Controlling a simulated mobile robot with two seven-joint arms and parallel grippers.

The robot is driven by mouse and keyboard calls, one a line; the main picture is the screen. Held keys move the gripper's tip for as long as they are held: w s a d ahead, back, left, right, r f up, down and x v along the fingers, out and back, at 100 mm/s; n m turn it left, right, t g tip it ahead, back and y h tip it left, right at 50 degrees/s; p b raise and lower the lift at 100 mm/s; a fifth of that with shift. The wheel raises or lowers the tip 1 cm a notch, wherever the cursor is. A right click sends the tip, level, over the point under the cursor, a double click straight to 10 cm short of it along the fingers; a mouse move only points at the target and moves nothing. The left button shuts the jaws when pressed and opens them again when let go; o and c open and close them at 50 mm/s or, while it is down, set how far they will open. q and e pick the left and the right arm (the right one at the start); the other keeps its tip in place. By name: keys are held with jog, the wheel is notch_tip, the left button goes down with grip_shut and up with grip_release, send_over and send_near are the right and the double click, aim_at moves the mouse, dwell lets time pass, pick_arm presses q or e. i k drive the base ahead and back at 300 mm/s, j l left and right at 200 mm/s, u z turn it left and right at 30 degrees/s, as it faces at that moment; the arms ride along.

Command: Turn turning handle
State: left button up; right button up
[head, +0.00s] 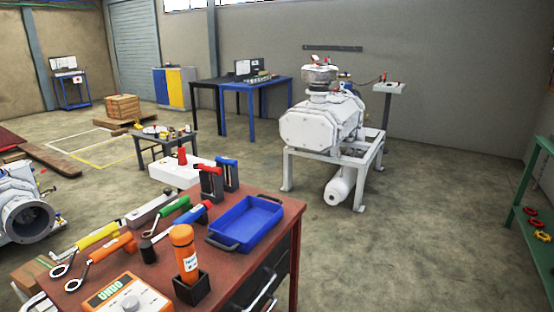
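A white screw vacuum pump (325,122) stands on a grey steel frame (300,168) on the floor, right of centre. A round metal fitting (319,74) sits on its top with small red parts above it. A small stand (390,88) at its right carries a little red part. I cannot tell which part is the turning handle; these parts are too small to make out. Neither of my grippers is in the head view.
A red-topped workbench (245,265) with wrenches, an orange flask (184,252), a blue tray (247,220) and an UNDO box (127,296) fills the near left. A green shelf (520,215) with red and orange rings stands at right. Floor between bench and shelf is clear.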

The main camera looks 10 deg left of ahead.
aim_at(28, 218)
jog(key=i+l+z, duration=0.25)
jog(key=i, duration=0.15)
jog(key=i+l+z, duration=0.2)
jog(key=i, duration=1.45)
jog(key=i+l+u, duration=0.15)
jog(key=i, duration=0.4)
jog(key=i+u, duration=0.15)
jog(key=i, duration=0.45)
jog(key=i+u, duration=0.4)
jog(key=i+l+u, duration=0.1)
jog(key=i+u, duration=0.35)
jog(key=i+j+u, duration=0.1)
jog(key=i+u, duration=0.35)
jog(key=i+l+u, duration=0.1)
jog(key=i+u, duration=0.65)
jog(key=i, duration=0.2)
jog(key=i+u, duration=0.3)
jog(key=i, duration=1.45)
jog(key=i+u, duration=0.25)
jog(key=i, duration=0.3)
jog(key=i+l+u, duration=0.1)
jog(key=i+u, duration=0.15)
jog(key=i, duration=0.3)
